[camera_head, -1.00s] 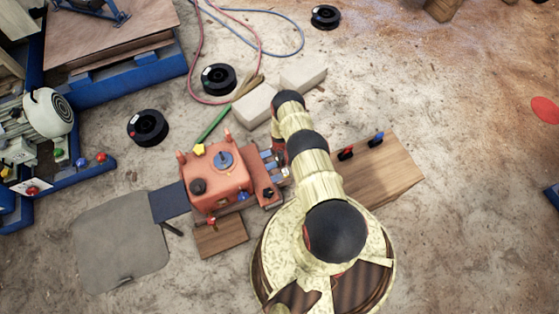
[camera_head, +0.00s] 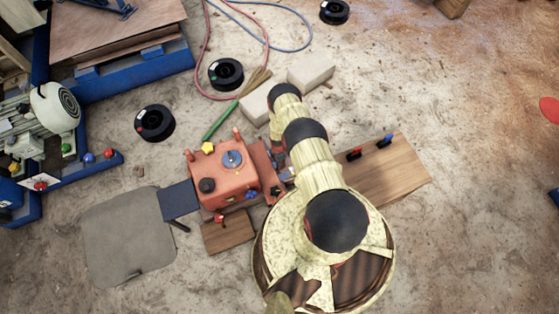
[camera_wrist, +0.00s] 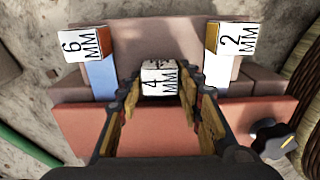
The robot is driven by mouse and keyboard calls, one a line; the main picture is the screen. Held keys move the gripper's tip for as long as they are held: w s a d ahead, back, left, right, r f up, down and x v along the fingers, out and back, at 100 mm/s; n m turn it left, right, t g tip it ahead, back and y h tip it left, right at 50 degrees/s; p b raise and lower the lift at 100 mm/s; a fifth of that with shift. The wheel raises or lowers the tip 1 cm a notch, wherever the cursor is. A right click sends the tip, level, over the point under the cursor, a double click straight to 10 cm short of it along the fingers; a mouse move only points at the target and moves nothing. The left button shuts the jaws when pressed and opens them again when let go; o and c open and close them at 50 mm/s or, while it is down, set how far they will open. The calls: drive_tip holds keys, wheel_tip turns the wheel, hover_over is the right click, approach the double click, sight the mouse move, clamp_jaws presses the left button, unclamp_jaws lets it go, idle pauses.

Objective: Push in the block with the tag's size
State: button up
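In the wrist view, three blocks with printed white ends stand in a row at the red machine: the 6 MM block (camera_wrist: 86,44) at left with a blue side, the 4 MM block (camera_wrist: 159,79) in the middle, and the 2 MM block (camera_wrist: 232,40) at right with a white side. My gripper (camera_wrist: 163,92) is open, its fingers on either side of the 4 MM block; I cannot tell whether they touch it. In the head view my arm hides my gripper and most of the blocks beside the red crusher (camera_head: 228,182). I cannot read any size tag on the machine.
A black knob (camera_wrist: 271,139) sits on the red wall at lower right in the wrist view. Pale bricks (camera_head: 311,73) lie behind my arm. A wooden board (camera_head: 385,175) with two clips lies at right. A grey mat (camera_head: 128,238) lies at left.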

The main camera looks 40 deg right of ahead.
drive_tip(key=o, duration=0.4)
drive_tip(key=shift+d, duration=0.1)
drive_tip(key=shift+c, duration=0.2)
drive_tip(key=shift+r, duration=0.15)
wheel_tip(320, 180, up, 12)
idle(0.4)
drive_tip(key=shift+s, duration=0.1)
idle(0.5)
